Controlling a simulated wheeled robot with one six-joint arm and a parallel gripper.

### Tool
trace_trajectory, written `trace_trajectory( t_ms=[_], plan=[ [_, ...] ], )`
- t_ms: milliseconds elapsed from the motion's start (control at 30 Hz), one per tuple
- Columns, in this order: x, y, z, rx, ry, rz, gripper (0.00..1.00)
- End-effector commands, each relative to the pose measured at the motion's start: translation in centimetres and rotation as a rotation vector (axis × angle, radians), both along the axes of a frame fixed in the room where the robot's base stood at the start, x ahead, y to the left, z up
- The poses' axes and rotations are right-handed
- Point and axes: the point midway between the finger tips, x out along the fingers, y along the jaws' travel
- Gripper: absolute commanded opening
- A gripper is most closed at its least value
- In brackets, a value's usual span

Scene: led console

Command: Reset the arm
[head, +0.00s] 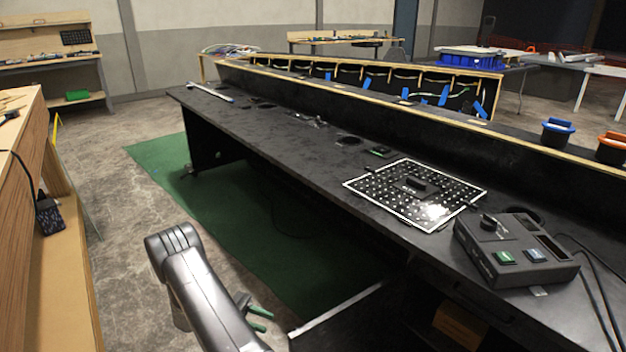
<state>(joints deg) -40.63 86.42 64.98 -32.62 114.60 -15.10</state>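My arm shows at the bottom left of the head view, with a grey link bent over the floor. My gripper (265,321) is partly hidden behind this link. Its two green-tipped fingers show to the right of the link, apart from each other, with nothing visible between them. It hangs over the floor side of the long black console desk (290,140), clear of the desk top. A dark control box (515,250) with a knob, a green button and a blue-white button sits on the desk at the right.
A perforated black panel (385,193) with a white border lies on the desk left of the box. Blue (557,132) and orange-rimmed (612,148) containers stand on the rear ledge. A wooden bench (40,200) stands at left. Floor between bench and desk is open, with a green mat (165,165).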

Motion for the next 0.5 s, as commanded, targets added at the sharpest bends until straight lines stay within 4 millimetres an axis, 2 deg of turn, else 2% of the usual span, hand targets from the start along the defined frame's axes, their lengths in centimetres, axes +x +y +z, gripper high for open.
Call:
trace_trajectory(
  t_ms=[33,500],
  plan=[
    [0.0,-0.1,-0.5,0.001,0.0,0.0,0.33],
    [-0.7,-1.3,-0.3,0.0,0.0,-0.001,0.33]
  ],
)
